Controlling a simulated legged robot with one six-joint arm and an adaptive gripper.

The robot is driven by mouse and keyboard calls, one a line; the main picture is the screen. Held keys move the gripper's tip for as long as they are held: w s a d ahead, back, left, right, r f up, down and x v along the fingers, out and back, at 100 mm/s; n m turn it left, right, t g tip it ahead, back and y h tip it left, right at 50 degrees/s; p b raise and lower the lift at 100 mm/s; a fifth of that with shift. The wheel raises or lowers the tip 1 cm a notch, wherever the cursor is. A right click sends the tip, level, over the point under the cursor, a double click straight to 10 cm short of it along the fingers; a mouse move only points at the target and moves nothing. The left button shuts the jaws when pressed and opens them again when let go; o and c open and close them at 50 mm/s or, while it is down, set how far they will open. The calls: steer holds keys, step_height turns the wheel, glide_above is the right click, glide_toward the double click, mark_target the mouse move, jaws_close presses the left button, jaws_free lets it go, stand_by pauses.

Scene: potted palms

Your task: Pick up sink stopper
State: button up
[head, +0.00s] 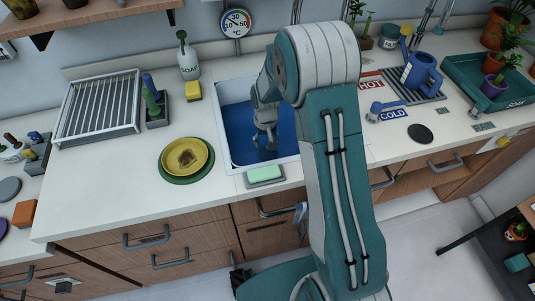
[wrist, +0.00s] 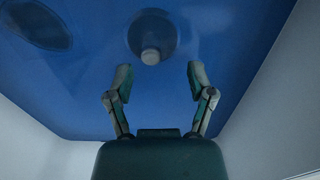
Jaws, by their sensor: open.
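The sink (head: 236,125) has a white rim and a blue basin. In the wrist view, a round fitting with a pale, rounded knob (wrist: 150,57) sits in the basin floor. It looks like the sink stopper in its drain. My gripper (wrist: 158,75) is open and empty, with its two fingers apart and the knob beyond their tips, near the middle of the gap. In the head view my gripper (head: 265,143) reaches down into the basin. The stopper is not visible there, and my arm covers the right part of the sink.
A darker oval (wrist: 37,22) shows on the basin floor in the wrist view. Pale basin walls rise close on both sides. A green sponge (head: 265,175) lies at the front rim. A yellow dish (head: 185,157), soap bottle (head: 188,60) and black disc (head: 420,134) are on the counter.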

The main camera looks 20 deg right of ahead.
steer(key=f, duration=0.2)
steer(key=d+f, duration=0.1)
steer(key=f, duration=0.2)
steer(key=shift+w+d+f, duration=0.1)
steer(key=shift+w, duration=0.05)
steer(key=shift+f, duration=0.3)
jaws_close()
